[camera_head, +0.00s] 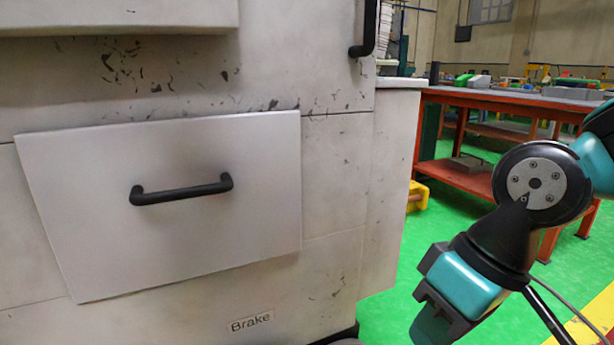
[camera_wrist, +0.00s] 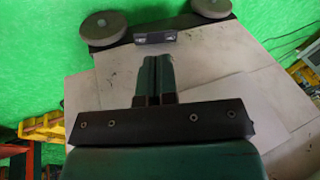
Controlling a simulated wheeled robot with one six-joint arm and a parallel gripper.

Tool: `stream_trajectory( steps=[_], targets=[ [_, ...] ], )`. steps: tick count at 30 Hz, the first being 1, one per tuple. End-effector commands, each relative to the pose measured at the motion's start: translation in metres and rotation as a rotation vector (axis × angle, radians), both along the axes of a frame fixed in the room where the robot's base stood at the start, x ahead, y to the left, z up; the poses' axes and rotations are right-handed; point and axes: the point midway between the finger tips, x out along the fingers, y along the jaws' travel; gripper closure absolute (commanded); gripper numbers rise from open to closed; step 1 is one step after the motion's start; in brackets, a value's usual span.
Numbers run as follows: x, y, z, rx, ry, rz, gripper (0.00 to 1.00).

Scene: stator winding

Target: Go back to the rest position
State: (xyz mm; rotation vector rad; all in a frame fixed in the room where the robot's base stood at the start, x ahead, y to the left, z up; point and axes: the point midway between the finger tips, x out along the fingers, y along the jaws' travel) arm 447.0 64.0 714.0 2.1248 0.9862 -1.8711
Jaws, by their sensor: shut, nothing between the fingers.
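My gripper (camera_wrist: 156,78) shows in the wrist view with its two green fingers together and nothing between them. Behind them is the dark gripper body with several screws. In the head view my arm hangs at the right, with its wrist end near the bottom edge; the fingertips are not clear there. The arm is apart from the pale machine (camera_head: 335,200) at the left. A light panel (camera_head: 240,240) with a black handle (camera_head: 182,191) stands on the machine's front, its lower left edge slanted. My gripper is not on the handle.
A "Brake" label (camera_head: 252,322) is low on the machine. A second black handle (camera_head: 366,28) is at its upper right. A red workbench (camera_head: 455,184) with items on top stands behind my arm. Green floor (camera_head: 395,318) is open between machine and arm. A yellow object (camera_head: 418,194) lies beyond.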

Motion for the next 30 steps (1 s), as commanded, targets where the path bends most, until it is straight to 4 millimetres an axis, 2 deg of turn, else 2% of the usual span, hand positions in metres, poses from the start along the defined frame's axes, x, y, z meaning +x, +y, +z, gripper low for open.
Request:
stream_trajectory(
  steps=[1, 5, 6, 14, 17, 30],
  targets=[
    [-0.015, -0.006, 0.003, -0.004, -0.005, 0.009, 1.0],
    [-0.05, -0.019, 0.006, -0.019, -0.008, 0.033, 1.0],
    [-0.05, -0.019, 0.022, -0.021, -0.004, 0.035, 1.0],
    [-0.048, -0.018, 0.087, -0.021, -0.002, 0.033, 1.0],
    [-0.048, -0.018, 0.119, -0.021, -0.002, 0.033, 1.0],
    [-0.048, -0.018, 0.286, -0.02, -0.003, 0.033, 1.0]
  ],
)
